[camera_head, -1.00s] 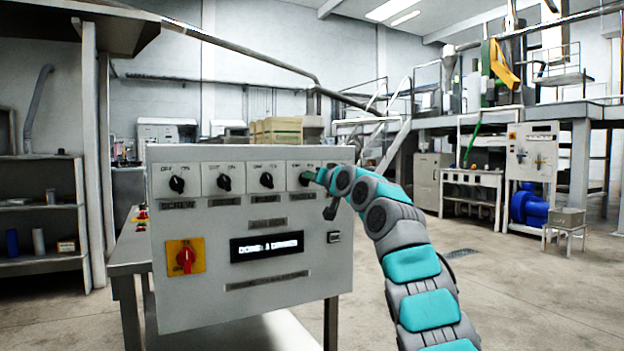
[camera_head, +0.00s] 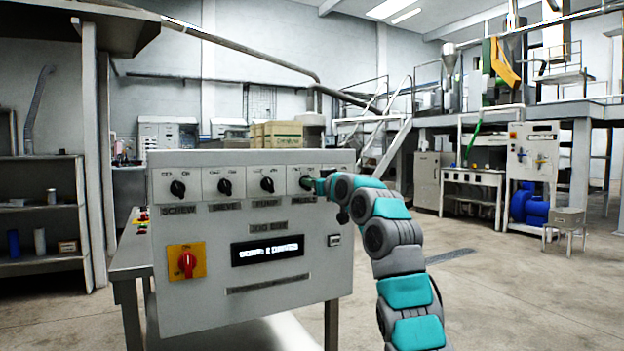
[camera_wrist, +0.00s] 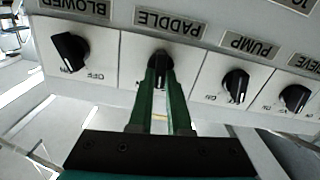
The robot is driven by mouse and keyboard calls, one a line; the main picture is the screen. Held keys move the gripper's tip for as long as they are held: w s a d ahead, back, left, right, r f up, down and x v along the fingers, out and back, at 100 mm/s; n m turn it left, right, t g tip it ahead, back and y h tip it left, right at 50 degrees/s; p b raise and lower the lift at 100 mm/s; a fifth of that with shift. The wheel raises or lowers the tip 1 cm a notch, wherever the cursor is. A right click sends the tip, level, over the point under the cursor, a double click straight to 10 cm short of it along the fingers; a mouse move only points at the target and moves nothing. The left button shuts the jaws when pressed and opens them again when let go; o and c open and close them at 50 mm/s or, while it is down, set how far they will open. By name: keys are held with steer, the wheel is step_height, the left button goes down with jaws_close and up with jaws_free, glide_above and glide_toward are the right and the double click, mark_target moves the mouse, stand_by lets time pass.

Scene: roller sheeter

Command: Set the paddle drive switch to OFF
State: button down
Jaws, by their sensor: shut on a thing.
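The paddle drive switch is a black rotary knob (camera_wrist: 160,54) on a white plate under the PADDLE label (camera_wrist: 169,23) in the wrist view. My gripper (camera_wrist: 160,68), with green fingers, is shut on this knob, one finger on each side. In the head view my gripper (camera_head: 313,185) is at the fourth switch from the left and covers most of it. The fingers hide much of the knob and its ON and OFF marks, so I cannot tell which way it points.
The blower knob (camera_wrist: 70,51) and the pump knob (camera_wrist: 236,85) flank the paddle switch closely in the wrist view. The grey control box (camera_head: 200,300) also carries a red rotary switch (camera_head: 187,264) on yellow and a lit display (camera_head: 267,250). Open floor lies right of my arm.

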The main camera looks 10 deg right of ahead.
steer(key=shift+n+p, duration=0.55)
steer(key=shift+n, duration=0.95)
steer(key=shift+a, duration=0.1)
steer(key=c, duration=0.9)
jaws_free()
steer(key=shift+o, duration=0.2)
steer(key=shift+s, duration=0.1)
steer(key=b+v, duration=0.3)
steer(key=v, duration=0.4)
steer(key=shift+s+b, duration=0.25)
steer(key=shift+b, duration=0.1)
